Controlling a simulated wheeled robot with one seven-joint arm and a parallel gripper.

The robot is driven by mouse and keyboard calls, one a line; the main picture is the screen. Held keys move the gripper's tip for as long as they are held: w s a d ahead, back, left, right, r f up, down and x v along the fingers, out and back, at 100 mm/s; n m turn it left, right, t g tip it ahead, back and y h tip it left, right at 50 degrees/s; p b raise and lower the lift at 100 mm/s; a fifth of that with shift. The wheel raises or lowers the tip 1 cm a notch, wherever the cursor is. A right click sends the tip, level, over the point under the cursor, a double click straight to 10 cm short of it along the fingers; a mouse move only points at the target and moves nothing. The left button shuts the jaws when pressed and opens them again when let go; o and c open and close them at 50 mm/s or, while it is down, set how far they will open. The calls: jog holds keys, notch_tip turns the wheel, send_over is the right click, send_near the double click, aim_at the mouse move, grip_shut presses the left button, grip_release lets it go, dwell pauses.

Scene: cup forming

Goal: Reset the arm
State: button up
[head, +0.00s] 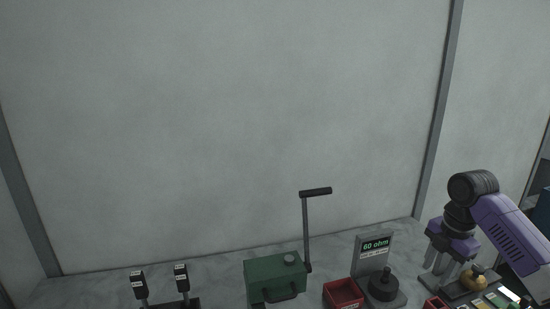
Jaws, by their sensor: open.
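My gripper (442,262) hangs at the lower right of the head view, at the end of my purple and black arm. Its fingers point down and stand apart, with nothing seen between them.
A grey stand with a "60 ohm" display (375,247) and a black knob (384,286) is left of my gripper. Further left are a red bin (343,293), a green box with a crank (275,279) and two black levers (139,285). The wall behind is bare.

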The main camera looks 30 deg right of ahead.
jog(key=w+a+r+m+t+h, duration=0.1)
jog(key=w+a+r+m+t, duration=0.15)
jog(key=w+m+t, duration=0.4)
jog(key=w+a+r+m+t+h, duration=0.1)
jog(key=w+r+t, duration=0.25)
jog(key=w, duration=0.65)
jog(key=a+r+m+t+h, duration=0.25)
jog(key=a+m+t, duration=0.45)
jog(key=a, duration=0.9)
jog(key=s+a+f+g+y, duration=0.1)
jog(key=s+a+f, duration=0.2)
jog(key=s+a, duration=0.5)
jog(key=s+a+f+m+g+y, duration=0.1)
jog(key=s+a+f, duration=0.3)
jog(key=s, duration=1.5)
jog(key=s+a+f+g+y, duration=0.1)
jog(key=s+a+f+y, duration=0.2)
jog(key=s+a, duration=0.9)
jog(key=shift+s+f+m, duration=0.35)
jog(key=shift+s+f, duration=0.1)
jog(key=shift+s, duration=0.6)
